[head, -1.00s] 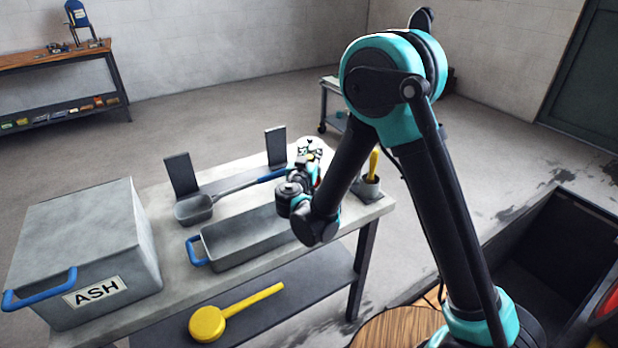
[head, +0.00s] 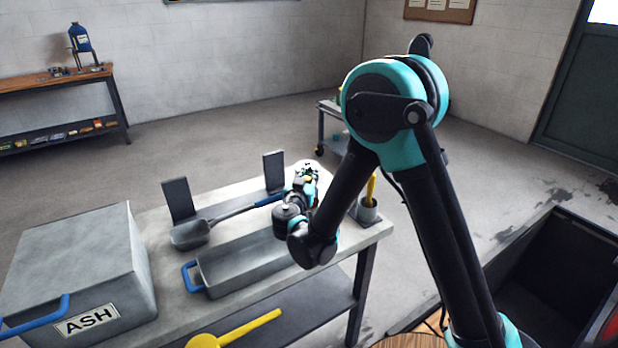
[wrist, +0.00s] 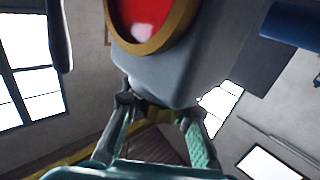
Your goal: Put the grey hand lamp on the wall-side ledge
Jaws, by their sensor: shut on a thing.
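The grey hand lamp (wrist: 165,70) fills the upper middle of the wrist view, with a grey body and a brass ring around a red lens. My gripper (wrist: 157,110) has its fingers on either side of the lamp's lower end and is shut on it. The lamp is too small and covered to make out clearly there. I cannot pick out the wall-side ledge with certainty in either view.
A yellow scoop (head: 235,332) lies on the lower shelf.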

